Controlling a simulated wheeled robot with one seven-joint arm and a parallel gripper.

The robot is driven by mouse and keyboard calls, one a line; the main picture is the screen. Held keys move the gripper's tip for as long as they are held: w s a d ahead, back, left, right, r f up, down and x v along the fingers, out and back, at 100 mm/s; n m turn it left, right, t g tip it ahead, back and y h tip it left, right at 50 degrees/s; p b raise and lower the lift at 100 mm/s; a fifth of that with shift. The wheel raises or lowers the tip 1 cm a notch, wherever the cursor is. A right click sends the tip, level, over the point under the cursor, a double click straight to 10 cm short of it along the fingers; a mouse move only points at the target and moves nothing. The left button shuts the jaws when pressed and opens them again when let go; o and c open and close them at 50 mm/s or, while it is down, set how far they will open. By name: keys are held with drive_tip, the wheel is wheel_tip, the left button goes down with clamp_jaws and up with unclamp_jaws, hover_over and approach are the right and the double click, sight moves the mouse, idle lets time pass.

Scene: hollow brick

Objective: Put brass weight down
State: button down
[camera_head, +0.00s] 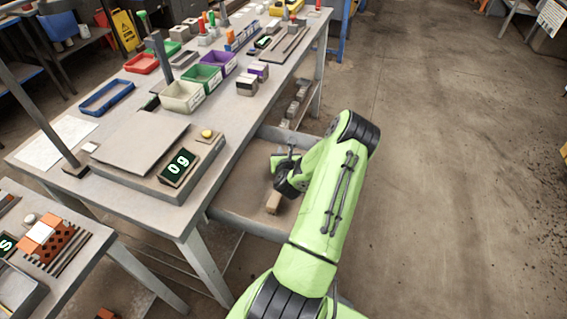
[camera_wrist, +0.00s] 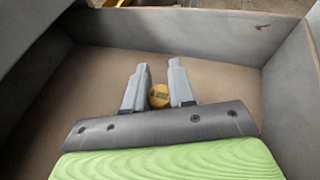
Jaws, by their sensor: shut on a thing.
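The brass weight (camera_wrist: 159,95) is a small round yellow disc with dark marks on its top. It sits between the two grey fingers of my gripper (camera_wrist: 158,76), which is shut on it. My gripper is inside the open drawer (camera_wrist: 245,50), over its brown floor. I cannot tell whether the weight touches the floor. In the head view my arm reaches to the drawer (camera_head: 235,220) at the bench's right side; the wrist hides the fingers and the weight.
On the bench (camera_head: 225,165) above stands a scale with a lit display (camera_head: 178,167) and a small yellow round thing (camera_head: 207,134). Bins (camera_head: 182,97) stand farther back. The floor to the right is clear.

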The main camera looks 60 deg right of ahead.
drive_tip(key=shift+f, duration=0.8)
drive_tip(key=shift+r, duration=0.15)
drive_tip(key=c, duration=0.9)
unclamp_jaws()
drive_tip(key=shift+c, duration=0.2)
drive_tip(key=shift+r, duration=0.1)
drive_tip(key=b+v, duration=0.1)
drive_tip(key=v, duration=0.2)
drive_tip(key=b+v, duration=0.2)
drive_tip(key=v, duration=0.1)
drive_tip(key=shift+s+a, duration=0.3)
drive_tip(key=shift+a, duration=0.1)
drive_tip(key=shift+s+a+r, duration=0.1)
drive_tip(key=shift+a+r, duration=0.1)
drive_tip(key=shift+a, duration=0.05)
